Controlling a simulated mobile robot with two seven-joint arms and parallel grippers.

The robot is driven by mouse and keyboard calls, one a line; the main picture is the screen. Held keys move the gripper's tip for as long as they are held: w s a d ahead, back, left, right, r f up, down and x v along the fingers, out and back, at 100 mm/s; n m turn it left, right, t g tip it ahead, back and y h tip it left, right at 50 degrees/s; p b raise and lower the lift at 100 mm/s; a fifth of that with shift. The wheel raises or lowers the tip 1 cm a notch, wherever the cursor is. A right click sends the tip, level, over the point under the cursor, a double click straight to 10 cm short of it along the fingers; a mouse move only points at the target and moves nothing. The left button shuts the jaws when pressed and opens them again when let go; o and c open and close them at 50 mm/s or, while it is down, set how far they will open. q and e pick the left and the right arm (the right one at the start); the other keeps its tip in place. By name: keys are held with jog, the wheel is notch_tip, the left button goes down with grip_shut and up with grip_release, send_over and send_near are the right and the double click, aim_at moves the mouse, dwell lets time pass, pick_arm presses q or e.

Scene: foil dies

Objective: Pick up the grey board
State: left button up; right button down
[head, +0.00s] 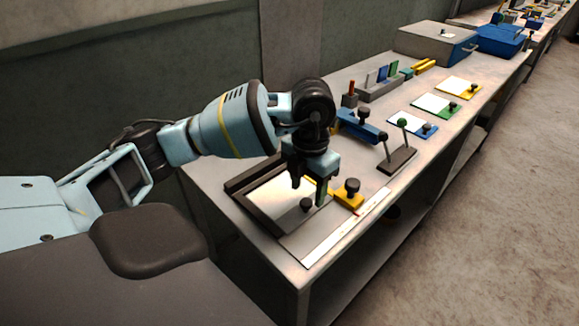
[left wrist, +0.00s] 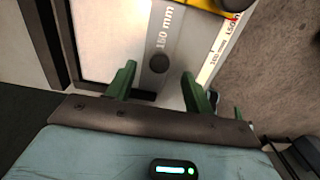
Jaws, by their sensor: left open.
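The grey board (head: 296,238) lies flat at the near end of the bench and carries a dark round knob (head: 306,204). In the left wrist view the grey board (left wrist: 182,50) shows "150 mm" print, and its knob (left wrist: 160,63) appears between the fingertips. My left gripper (head: 309,188) points down over the board, open and empty. Its green fingers (left wrist: 157,78) stand apart in the wrist view. I cannot tell the exact height of the fingertips above the board. My right gripper is not in view.
A dark frame (head: 240,190) with a white sheet lies beside the board. A white ruler (head: 335,235) runs along the bench's front edge. A yellow block (head: 348,197) with a knob, a blue tool (head: 360,127) and a stand with levers (head: 397,162) sit farther along.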

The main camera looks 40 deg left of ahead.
aim_at(306, 201)
pick_arm(q)
jog(key=shift+f, duration=1.5)
grip_shut()
